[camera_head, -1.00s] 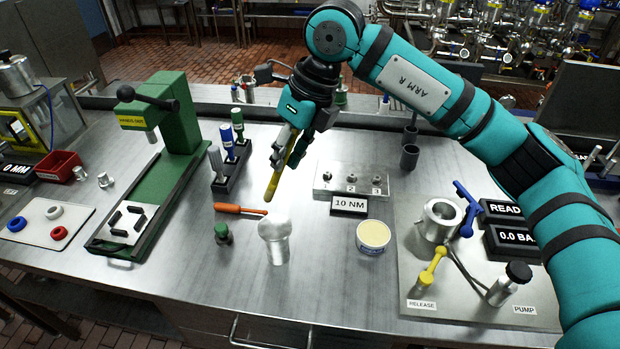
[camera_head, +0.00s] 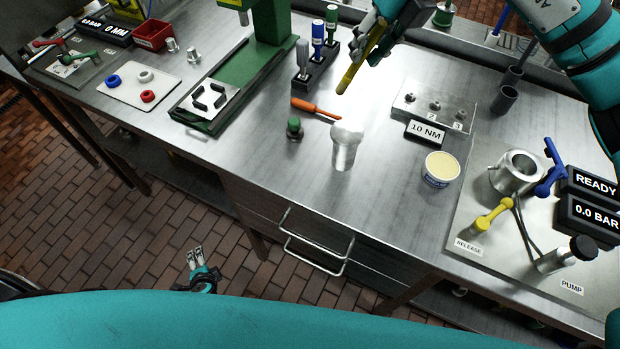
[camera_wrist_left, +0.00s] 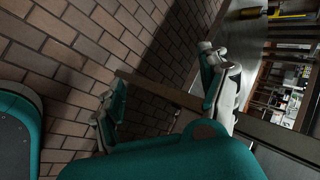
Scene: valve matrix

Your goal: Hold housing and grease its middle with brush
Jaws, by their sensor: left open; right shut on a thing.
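A shiny metal housing (camera_head: 344,152), a cylinder with a wider pale top, stands upright near the bench's front edge in the head view. My right gripper (camera_head: 374,42) is shut on a yellow stick-like brush (camera_head: 356,68), whose lower end points down behind the housing, apart from it. The brush's bristles cannot be made out. A tub of pale grease (camera_head: 442,169) stands to the right of the housing. My left gripper (camera_head: 196,257) is open and empty, low in front of the bench over the brick floor; its spread fingers show in the left wrist view (camera_wrist_left: 160,92).
An orange screwdriver (camera_head: 316,109) and a small green-topped part (camera_head: 294,128) lie left of the housing. A 10 NM block (camera_head: 425,130) is behind the tub. The pump plate (camera_head: 480,254) fills the right. A drawer handle (camera_head: 318,256) juts from the bench front.

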